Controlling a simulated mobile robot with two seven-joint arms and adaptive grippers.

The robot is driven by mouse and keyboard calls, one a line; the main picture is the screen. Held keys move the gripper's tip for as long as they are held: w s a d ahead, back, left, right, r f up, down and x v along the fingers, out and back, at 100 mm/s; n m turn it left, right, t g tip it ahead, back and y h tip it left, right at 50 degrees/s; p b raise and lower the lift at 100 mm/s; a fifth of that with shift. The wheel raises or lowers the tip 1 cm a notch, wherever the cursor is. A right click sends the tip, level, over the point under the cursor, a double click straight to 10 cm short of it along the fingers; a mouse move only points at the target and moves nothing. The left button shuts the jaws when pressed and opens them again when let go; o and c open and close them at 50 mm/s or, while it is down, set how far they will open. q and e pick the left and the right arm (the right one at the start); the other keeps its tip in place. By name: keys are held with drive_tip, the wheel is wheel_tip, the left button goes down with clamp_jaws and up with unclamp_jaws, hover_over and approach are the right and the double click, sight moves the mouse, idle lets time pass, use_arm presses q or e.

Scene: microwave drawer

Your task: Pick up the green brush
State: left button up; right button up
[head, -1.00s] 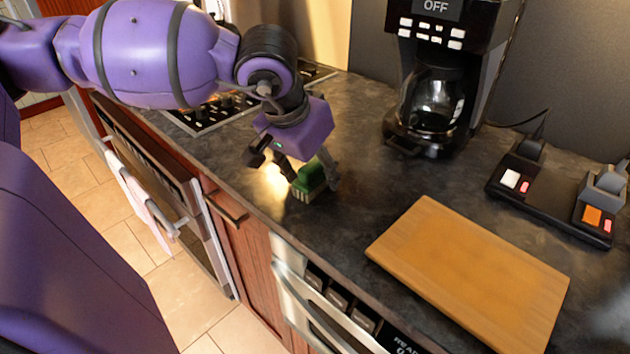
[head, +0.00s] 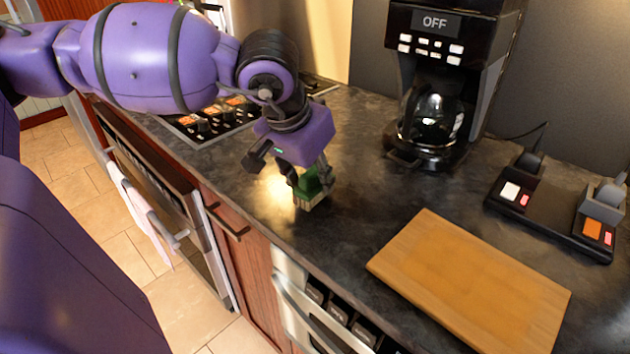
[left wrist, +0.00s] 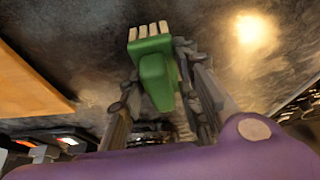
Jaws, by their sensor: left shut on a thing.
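The green brush (head: 311,188) with pale bristles is at the counter in front of the stove, bristles facing down. My left gripper (head: 307,182) is over it, its fingers closed on the brush's green body from both sides. In the left wrist view, the green brush (left wrist: 156,72) sits between the fingers of my left gripper (left wrist: 160,82), its bristles pointing away from the palm. I cannot tell whether the bristles still touch the counter. My right gripper is not in view.
A wooden cutting board (head: 470,285) lies on the dark counter (head: 350,220) to the right. A black coffee maker (head: 432,150) stands behind, and a black device with lit buttons (head: 552,212) is at the far right. The stovetop (head: 215,122) is on the left.

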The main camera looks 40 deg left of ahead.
use_arm(q)
drive_tip(key=s+d+r+b, duration=0.1)
drive_tip(key=s+d+r, duration=0.8)
drive_tip(key=s+r, duration=0.1)
drive_tip(key=shift+v, duration=0.85)
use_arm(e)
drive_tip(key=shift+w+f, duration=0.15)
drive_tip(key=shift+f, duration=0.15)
use_arm(q)
drive_tip(key=o, duration=0.5)
drive_tip(key=shift+d, duration=0.1)
drive_tip(key=c, duration=0.3)
drive_tip(key=shift+c, duration=0.2)
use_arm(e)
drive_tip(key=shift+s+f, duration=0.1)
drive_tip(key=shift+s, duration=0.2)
